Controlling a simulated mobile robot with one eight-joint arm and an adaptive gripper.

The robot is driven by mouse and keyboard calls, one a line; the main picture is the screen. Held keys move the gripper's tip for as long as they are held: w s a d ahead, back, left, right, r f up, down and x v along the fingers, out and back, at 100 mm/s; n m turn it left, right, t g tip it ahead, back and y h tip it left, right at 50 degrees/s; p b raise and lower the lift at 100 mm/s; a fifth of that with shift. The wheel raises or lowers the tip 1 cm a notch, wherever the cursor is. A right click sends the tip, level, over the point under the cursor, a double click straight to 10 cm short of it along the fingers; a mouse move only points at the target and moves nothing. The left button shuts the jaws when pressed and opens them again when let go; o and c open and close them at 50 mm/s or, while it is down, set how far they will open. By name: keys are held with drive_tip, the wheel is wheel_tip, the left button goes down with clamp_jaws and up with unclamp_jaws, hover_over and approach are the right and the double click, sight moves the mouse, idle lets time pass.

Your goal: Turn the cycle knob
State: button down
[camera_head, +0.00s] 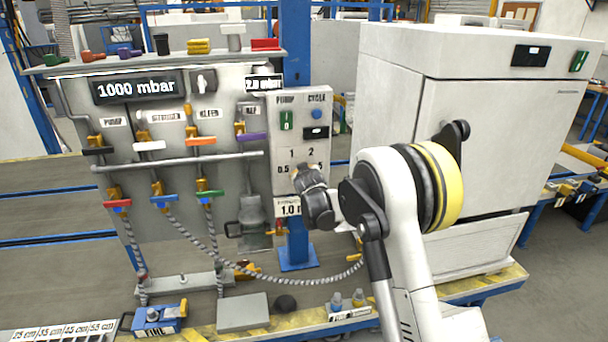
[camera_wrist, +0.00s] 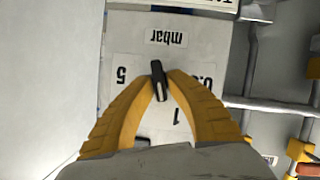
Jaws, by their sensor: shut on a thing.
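The knob (camera_wrist: 159,80) is a narrow black bar on the white face of the control box (camera_head: 283,147). A scale with 0.5, 1, 2 and 5 surrounds it, and an "mbar" label shows in the wrist view. My gripper (camera_wrist: 160,86) has its two yellow fingers closed around the knob, one on each side. In the head view, my gripper (camera_head: 303,172) is at the lower part of the box and hides the knob. The box also carries PUMP and CYCLE labels, a green switch (camera_head: 287,121) and a blue button (camera_head: 317,114).
A panel (camera_head: 235,190) with coloured valve handles, hoses and a "1000 mbar" display stands left of the box. A large grey cabinet (camera_head: 505,150) stands close behind my arm on the right. A grey block (camera_head: 243,312) lies on the bench below.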

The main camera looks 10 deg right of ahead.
drive_tip(key=shift+s+f+n+h+b, duration=0.1)
drive_tip(key=shift+f+n+h+b, duration=0.2)
drive_tip(key=shift+n+h, duration=0.3)
drive_tip(key=shift+r, duration=0.1)
drive_tip(key=c, duration=1.7)
unclamp_jaws()
drive_tip(key=shift+o, duration=1.2)
drive_tip(key=shift+w+d, duration=0.1)
drive_tip(key=shift+w, duration=0.1)
drive_tip(key=shift+s, duration=0.1)
